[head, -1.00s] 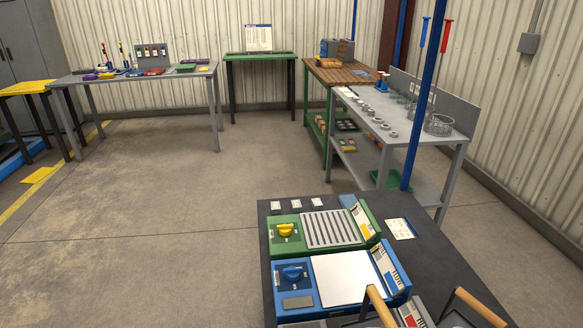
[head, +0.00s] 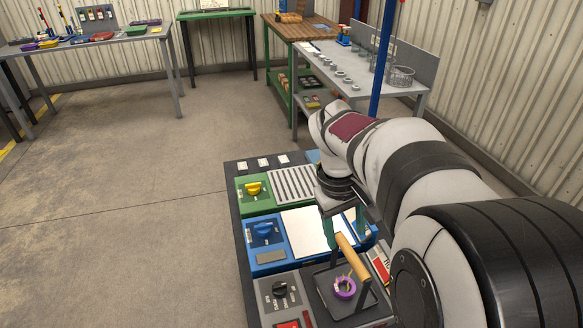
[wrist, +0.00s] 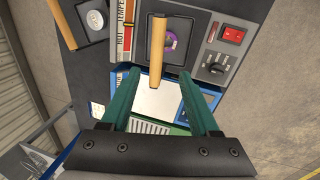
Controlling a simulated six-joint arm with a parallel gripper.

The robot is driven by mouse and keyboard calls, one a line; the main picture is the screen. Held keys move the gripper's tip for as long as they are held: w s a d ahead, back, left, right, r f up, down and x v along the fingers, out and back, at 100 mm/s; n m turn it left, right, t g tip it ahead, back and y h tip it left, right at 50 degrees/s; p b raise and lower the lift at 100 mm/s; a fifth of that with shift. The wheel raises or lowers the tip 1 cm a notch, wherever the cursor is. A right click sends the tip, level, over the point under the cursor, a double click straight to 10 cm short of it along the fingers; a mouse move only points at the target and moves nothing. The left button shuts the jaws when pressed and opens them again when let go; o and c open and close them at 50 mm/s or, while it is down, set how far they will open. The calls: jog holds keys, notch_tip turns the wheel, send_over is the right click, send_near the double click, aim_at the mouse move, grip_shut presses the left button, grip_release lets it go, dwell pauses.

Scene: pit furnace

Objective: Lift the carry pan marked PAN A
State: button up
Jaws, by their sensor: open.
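A carry pan (head: 321,283) with a wooden bar handle (head: 352,256) stands on the black-knobbed unit at the near end of the bench. A purple ring-shaped item (head: 344,287) lies in it. In the wrist view the same handle (wrist: 158,40) points lengthwise between my green fingers, its near end just about level with the fingertips. My gripper (head: 347,236) is open, tilted down over the handle's far end; it also shows in the wrist view (wrist: 159,76). I see no contact on the handle. A second wooden handle (wrist: 62,24) is at upper left in the wrist view. No PAN A marking is readable.
A blue unit (head: 262,235) with a pale plate and a green unit (head: 252,192) with a slotted top stand beyond the pan. My arm covers the bench's right side. A grey table (head: 350,72) with rings and a blue post (head: 381,60) stand behind.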

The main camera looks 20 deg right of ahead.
aim_at(352, 254)
jog(key=f, duration=0.3)
jog(key=d+f, duration=0.1)
jog(key=f, duration=0.2)
jog(key=d+f, duration=0.1)
jog(key=f, duration=0.2)
jog(key=shift+s+d, duration=0.2)
jog(key=shift+r, duration=0.1)
grip_shut()
dwell(0.8)
